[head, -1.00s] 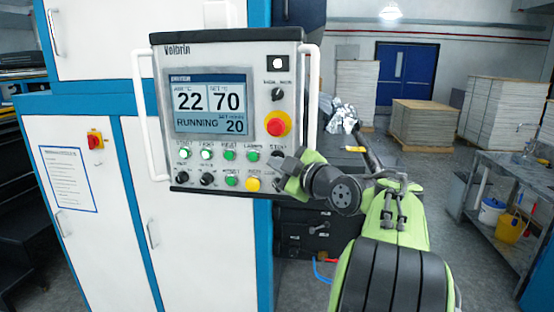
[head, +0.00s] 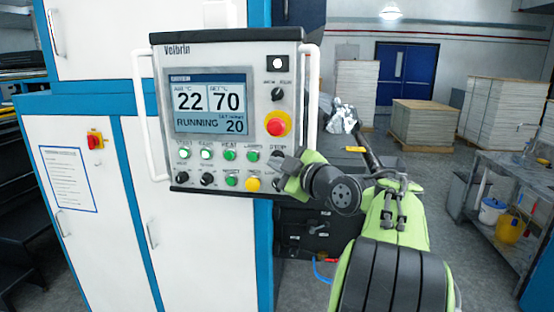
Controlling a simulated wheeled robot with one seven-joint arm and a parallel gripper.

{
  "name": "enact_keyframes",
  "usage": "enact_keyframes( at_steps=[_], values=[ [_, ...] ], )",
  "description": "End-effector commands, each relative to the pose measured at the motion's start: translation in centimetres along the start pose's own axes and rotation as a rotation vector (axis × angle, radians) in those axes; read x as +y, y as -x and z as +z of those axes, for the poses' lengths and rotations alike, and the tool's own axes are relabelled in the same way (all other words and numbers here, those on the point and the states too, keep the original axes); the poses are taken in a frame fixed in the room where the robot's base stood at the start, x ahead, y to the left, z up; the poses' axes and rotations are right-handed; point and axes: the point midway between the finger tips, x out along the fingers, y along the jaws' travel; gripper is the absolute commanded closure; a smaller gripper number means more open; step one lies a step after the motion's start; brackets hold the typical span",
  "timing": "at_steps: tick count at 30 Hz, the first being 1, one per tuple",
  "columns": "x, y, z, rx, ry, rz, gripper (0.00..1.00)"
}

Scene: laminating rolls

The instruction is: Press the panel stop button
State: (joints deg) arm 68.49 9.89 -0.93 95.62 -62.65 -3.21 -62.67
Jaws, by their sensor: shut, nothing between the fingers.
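The grey control panel (head: 215,56) hangs in front of the cabinet. Its screen (head: 210,103) reads 22, 70 and RUNNING 20. A STOP label stands at the right end of the row of green buttons (head: 229,155). My gripper (head: 275,166) is shut and empty, its tip just below that label at the panel's lower right. It covers the spot under the label, so the stop button itself cannot be made out. I cannot tell whether the fingertips touch the panel. A red mushroom button (head: 277,124) on a yellow ring sits above my gripper, clear of it.
Black knobs (head: 207,179) and a yellow button (head: 253,184) lie in the bottom row, close to my gripper. White handles (head: 311,95) flank the panel. Paper stacks and a bench (head: 510,180) stand at right.

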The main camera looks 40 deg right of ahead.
Motion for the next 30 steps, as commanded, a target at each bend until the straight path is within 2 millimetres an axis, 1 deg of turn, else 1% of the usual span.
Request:
enact_keyframes(
  at_steps=[11, 30],
  values=[
    [0.38, -0.60, 0.44, 0.000, 0.001, -0.001, 1.00],
    [0.66, -0.86, 0.61, 0.000, 0.000, 0.000, 1.00]
  ],
)
